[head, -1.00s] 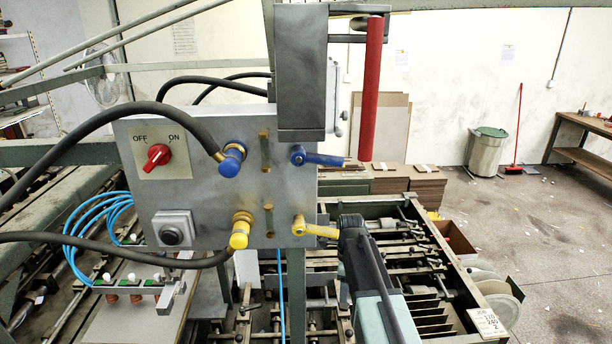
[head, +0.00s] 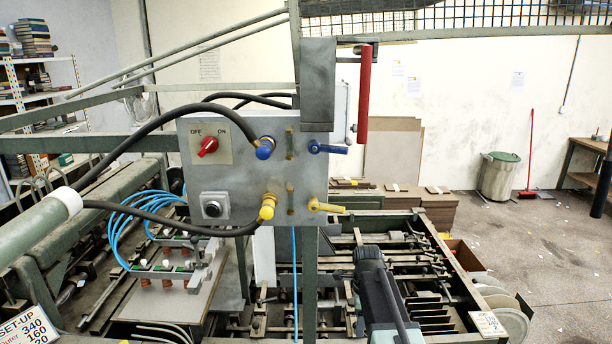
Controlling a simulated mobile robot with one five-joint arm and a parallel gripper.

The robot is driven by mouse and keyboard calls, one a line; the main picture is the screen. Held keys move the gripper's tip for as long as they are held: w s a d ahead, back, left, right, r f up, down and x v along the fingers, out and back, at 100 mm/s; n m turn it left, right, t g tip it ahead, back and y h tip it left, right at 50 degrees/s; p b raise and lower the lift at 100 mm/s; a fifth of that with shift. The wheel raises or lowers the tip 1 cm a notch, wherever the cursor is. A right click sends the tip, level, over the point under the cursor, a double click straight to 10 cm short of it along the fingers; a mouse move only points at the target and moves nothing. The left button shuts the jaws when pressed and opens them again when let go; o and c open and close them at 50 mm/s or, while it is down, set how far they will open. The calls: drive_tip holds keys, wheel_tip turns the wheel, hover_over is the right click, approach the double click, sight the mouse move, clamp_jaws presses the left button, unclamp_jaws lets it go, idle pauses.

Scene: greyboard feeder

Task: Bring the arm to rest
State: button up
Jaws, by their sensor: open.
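My arm (head: 385,300) comes up from the bottom edge, right of the panel post. Its dark end joint (head: 368,258) is below and right of the yellow lever, apart from it in the picture. No jaw fingers can be made out, so my gripper is not seen. The grey control panel (head: 240,185) carries a red OFF/ON knob (head: 208,146), a black push button (head: 213,208), a blue lever (head: 328,148) and a yellow lever (head: 327,207). Both levers lie about level, pointing right.
A red upright bar (head: 364,95) hangs beside the grey box above the panel. Black hoses (head: 130,155) run to the panel from the left. The feeder bed (head: 330,250) lies behind my arm. Open floor (head: 550,240) is at the right, with a bin (head: 498,178) and broom beyond.

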drive_tip(key=s+f+n+b, duration=1.3)
drive_tip(key=f+n+b, duration=0.2)
drive_tip(key=n, duration=0.4)
drive_tip(key=shift+s+f+n, duration=0.15)
drive_tip(key=shift+f+n, duration=0.15)
drive_tip(key=shift+f, duration=0.2)
drive_tip(key=shift+d, duration=0.1)
